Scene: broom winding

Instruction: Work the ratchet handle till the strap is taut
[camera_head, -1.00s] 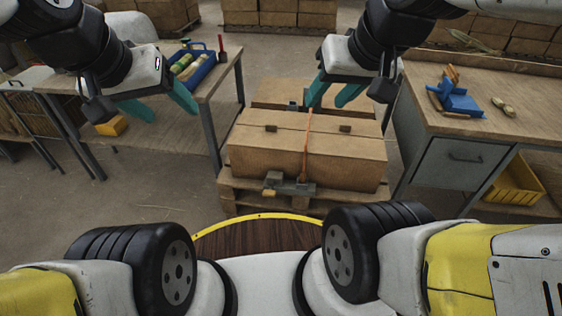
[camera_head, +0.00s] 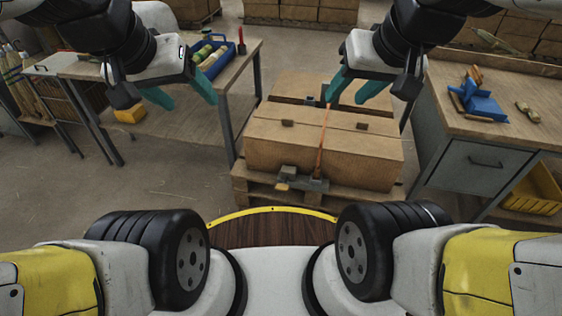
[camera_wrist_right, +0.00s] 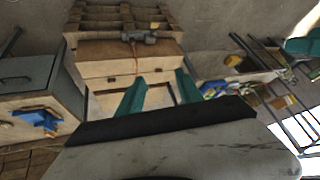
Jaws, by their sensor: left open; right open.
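An orange strap (camera_head: 322,138) runs over the brown cardboard boxes (camera_head: 270,150) on a wooden pallet (camera_head: 242,190). The ratchet (camera_head: 308,184), dark grey with a tan-ended handle (camera_head: 283,186), sits low at the front of the near box. The ratchet also shows in the right wrist view (camera_wrist_right: 140,37), far from the fingers. Whether the strap is taut I cannot tell. My right gripper (camera_head: 352,97) is open and empty, above the far part of the boxes. My left gripper (camera_head: 185,98) is open and empty, in front of the left table, away from the boxes.
A left table (camera_head: 150,135) holds a blue tray (camera_head: 215,58) of bottles; a yellow block (camera_head: 130,114) is near it. A workbench (camera_head: 500,135) at the right carries a blue vise (camera_head: 482,105). A yellow crate (camera_head: 535,192) is under it. Floor left of the pallet is clear.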

